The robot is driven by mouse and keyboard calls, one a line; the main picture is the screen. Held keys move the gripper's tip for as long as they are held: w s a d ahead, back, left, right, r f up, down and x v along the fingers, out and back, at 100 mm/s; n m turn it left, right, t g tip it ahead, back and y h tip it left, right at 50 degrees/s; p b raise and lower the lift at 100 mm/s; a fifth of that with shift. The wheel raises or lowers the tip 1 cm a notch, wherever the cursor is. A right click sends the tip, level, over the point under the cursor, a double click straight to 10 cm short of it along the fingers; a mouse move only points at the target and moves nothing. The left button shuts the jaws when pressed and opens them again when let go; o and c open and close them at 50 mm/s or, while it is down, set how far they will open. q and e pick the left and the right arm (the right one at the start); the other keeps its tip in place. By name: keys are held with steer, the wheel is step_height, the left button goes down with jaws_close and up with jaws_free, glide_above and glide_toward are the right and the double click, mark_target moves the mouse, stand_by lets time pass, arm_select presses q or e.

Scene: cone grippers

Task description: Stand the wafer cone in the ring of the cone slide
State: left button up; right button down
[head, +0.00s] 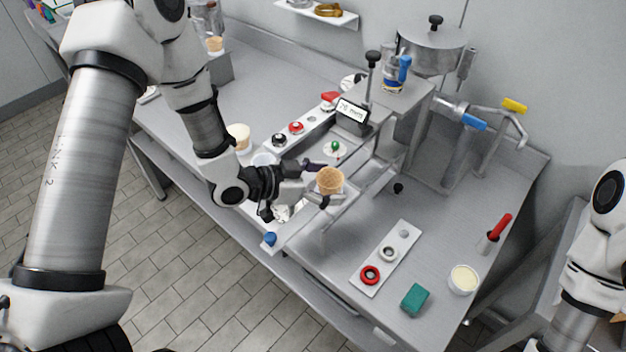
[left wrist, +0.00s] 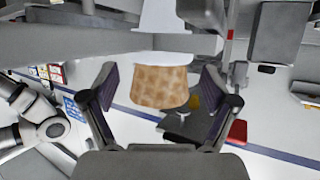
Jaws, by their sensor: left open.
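The tan wafer cone (head: 329,178) is upright with its open top facing up, near the front of the metal dispensing machine. My left gripper (head: 321,185) is open, with its fingers on either side of the cone. In the left wrist view the cone (left wrist: 160,88) is between the spread fingers (left wrist: 158,76), with gaps visible on both sides. The cone is at the metal slide (head: 352,198); its ring is hidden, and I cannot tell whether the cone's base is in it. My right gripper is out of view.
A green block (head: 415,299), a cream-filled cup (head: 463,280) and a red-handled tool (head: 498,229) are at the right. The machine (head: 395,105) stands behind.

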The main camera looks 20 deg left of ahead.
arm_select(q)
steer(key=v, duration=1.1)
steer(key=shift+s+a, duration=0.2)
steer(key=shift+r, duration=0.1)
